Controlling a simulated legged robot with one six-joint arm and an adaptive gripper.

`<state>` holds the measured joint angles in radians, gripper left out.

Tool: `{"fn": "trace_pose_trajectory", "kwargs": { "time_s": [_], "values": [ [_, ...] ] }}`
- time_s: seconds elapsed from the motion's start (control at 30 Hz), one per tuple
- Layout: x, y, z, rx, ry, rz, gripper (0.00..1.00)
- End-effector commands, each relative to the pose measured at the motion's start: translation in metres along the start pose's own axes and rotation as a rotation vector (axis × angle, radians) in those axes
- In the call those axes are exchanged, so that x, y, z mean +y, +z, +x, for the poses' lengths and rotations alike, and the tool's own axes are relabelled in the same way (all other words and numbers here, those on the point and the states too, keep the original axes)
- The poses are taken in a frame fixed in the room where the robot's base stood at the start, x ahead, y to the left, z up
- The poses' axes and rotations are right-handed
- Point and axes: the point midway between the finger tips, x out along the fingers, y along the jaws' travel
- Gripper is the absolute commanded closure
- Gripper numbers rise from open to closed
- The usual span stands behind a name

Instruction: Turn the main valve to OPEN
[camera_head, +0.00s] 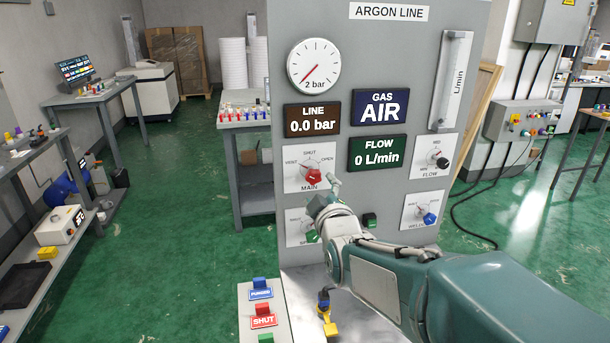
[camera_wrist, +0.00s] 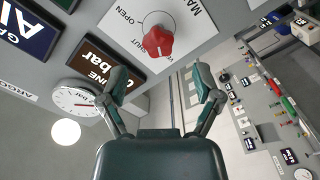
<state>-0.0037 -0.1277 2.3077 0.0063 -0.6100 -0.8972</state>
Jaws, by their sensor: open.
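The main valve is a red knob (camera_head: 314,176) on a white plate marked VENT, SHUT, OPEN and MAIN, low on the grey panel. In the wrist view the red knob (camera_wrist: 159,38) is ahead of my gripper, near the top middle. My gripper (camera_head: 328,192) is just below and right of the knob in the head view. Its two fingers (camera_wrist: 162,82) are spread in the wrist view, with nothing between them and a gap to the knob.
The grey panel also holds a gauge (camera_head: 314,66), displays reading LINE 0.0 bar, GAS AIR (camera_head: 381,106) and FLOW 0 L/min, a black flow knob (camera_head: 439,160) and a blue knob (camera_head: 430,218). Coloured blocks and labels lie on a bench below.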

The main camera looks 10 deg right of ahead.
Motion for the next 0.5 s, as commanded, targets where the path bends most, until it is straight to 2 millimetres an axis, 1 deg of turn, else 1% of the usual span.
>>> {"fn": "trace_pose_trajectory", "kwargs": {
  "time_s": [0.03, 0.1, 0.3, 0.4, 0.5],
  "values": [
    [-0.001, 0.001, 0.009, -0.001, -0.001, 0.0, 0.18],
    [-0.001, 0.001, 0.021, -0.001, -0.001, 0.0, 0.18],
    [-0.001, 0.001, 0.05, -0.001, -0.001, 0.001, 0.18],
    [0.0, 0.001, 0.059, -0.001, -0.001, 0.001, 0.18],
    [0.0, 0.0, 0.063, -0.001, -0.001, 0.001, 0.18]
  ]
}}
